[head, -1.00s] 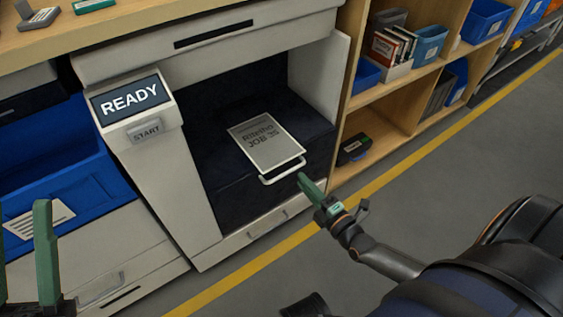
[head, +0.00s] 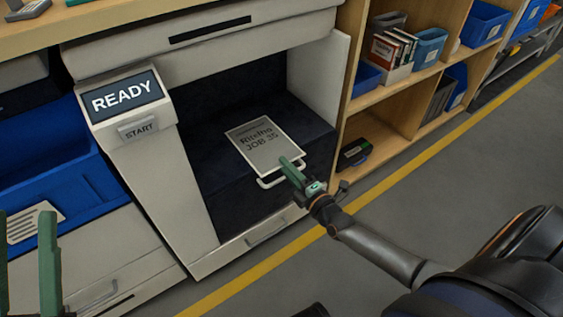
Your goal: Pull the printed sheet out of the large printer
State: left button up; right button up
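The printed sheet (head: 262,146) lies flat on the dark bed inside the large printer (head: 205,205), with printed lettering on top. A white loop handle (head: 268,184) sticks out at its front edge. Whether the fingers touch or close on the handle is hidden. My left gripper (head: 27,232) is at the lower left, its two green fingers apart and empty, away from the sheet.
The printer's panel reads READY (head: 126,95), with a START button (head: 139,129) below it. A blue bin (head: 55,175) stands at the left. A wooden shelf (head: 398,105) with bins and books stands right of the printer. The floor (head: 420,190) in front is clear.

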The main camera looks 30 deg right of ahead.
jog(key=shift+c, duration=0.8)
jog(key=shift+c, duration=1.1)
grip_shut()
jog(key=shift+s, duration=0.1)
pick_arm(q)
notch_tip(320, 180, up, 8)
jog(key=p, duration=0.7)
jog(key=shift+s+a+f+m, duration=0.15)
jog(key=shift+a+f+m, duration=0.15)
jog(key=shift+a, duration=0.1)
pick_arm(e)
jog(key=s+d, duration=0.1)
jog(key=s, duration=1.5)
jog(key=shift+d, duration=0.1)
